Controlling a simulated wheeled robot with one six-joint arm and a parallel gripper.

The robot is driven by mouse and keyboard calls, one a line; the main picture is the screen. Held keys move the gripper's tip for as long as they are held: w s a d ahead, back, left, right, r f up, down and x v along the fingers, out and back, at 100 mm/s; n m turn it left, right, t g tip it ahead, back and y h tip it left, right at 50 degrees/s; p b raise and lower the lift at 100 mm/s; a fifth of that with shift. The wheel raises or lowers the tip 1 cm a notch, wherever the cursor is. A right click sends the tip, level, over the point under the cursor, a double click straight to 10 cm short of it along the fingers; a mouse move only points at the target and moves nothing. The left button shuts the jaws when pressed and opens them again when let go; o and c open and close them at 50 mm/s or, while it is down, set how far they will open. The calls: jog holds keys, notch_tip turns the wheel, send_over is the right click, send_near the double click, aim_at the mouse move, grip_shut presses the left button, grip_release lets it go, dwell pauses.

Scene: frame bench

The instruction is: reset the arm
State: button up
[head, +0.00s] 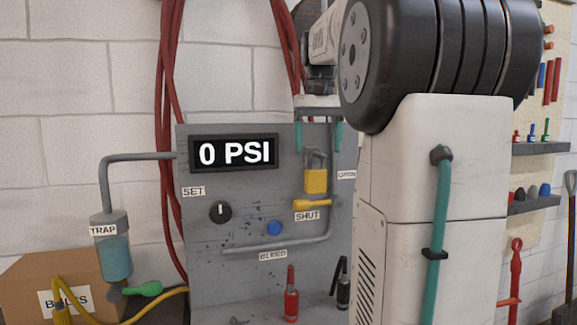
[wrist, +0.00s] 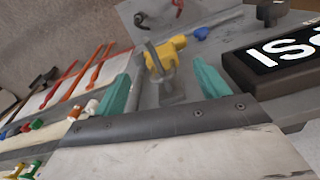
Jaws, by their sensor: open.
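My gripper (head: 318,137) is open, with its two teal fingers pointing down in front of the grey panel (head: 205,255). I cannot tell whether a finger touches the lock. My arm hides the panel's right side in the head view.
The display (head: 234,152) reads 0 PSI. Left are a trap jar (head: 113,258) and a box (head: 25,285); shelves (head: 535,203) are right.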

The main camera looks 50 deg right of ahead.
jog(key=shift+r, duration=0.1)
jog(key=s+a+f+n+t, duration=0.1)
jog(key=a+f+n, duration=0.15)
jog(key=a, duration=0.65)
jog(key=a+f+n, duration=0.1)
jog(key=a+f, duration=0.3)
jog(key=a, duration=0.4)
jog(key=s+a+f+n, duration=0.2)
jog(key=s+a+f, duration=0.4)
jog(key=f, duration=0.3)
jog(key=s+a+f+n, duration=0.2)
jog(key=s+a+f, duration=0.4)
jog(key=f, duration=0.4)
jog(key=shift+s+a, duration=0.15)
jog(key=shift+a, duration=0.7)
jog(key=shift+n, duration=0.25)
